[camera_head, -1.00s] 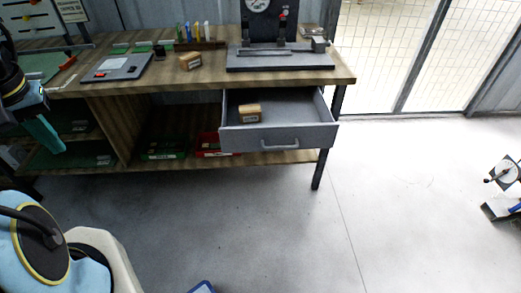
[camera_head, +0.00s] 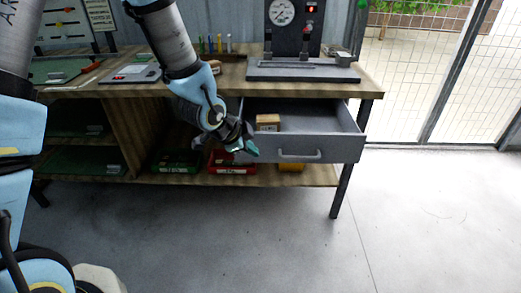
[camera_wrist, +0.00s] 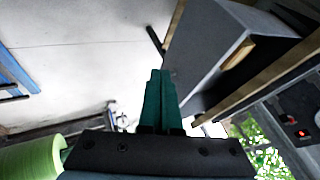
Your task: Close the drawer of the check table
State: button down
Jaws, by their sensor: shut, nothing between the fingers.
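The grey drawer (camera_head: 345,148) of the check table (camera_head: 215,88) is pulled open, with its handle (camera_head: 299,155) on the front panel. A small cardboard-coloured box (camera_head: 268,122) sits inside at the left. My gripper (camera_head: 250,146) is shut and empty, at the left end of the drawer front in the head view. I cannot tell whether it touches the drawer. In the wrist view the shut green fingers (camera_wrist: 160,98) point toward the drawer (camera_wrist: 215,50), which appears tilted there, with the box (camera_wrist: 237,52) partly showing.
A grey press with a round gauge (camera_head: 282,12) stands on the tabletop above the drawer. Green (camera_head: 177,162) and red (camera_head: 232,166) bins sit on the lower shelf. A table leg (camera_head: 343,185) stands at the right. The floor in front is clear.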

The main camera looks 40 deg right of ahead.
aim_at(260, 150)
jog(key=w+d+f, duration=0.1)
jog(key=w+d+f+p, duration=0.1)
jog(key=d+f, duration=0.1)
jog(key=w+d+f+p, duration=0.1)
jog(key=d, duration=0.1)
jog(key=shift+f, duration=0.15)
jog(key=shift+w+d+f, duration=0.15)
jog(key=shift+w+d, duration=0.25)
jog(key=shift+w, duration=0.05)
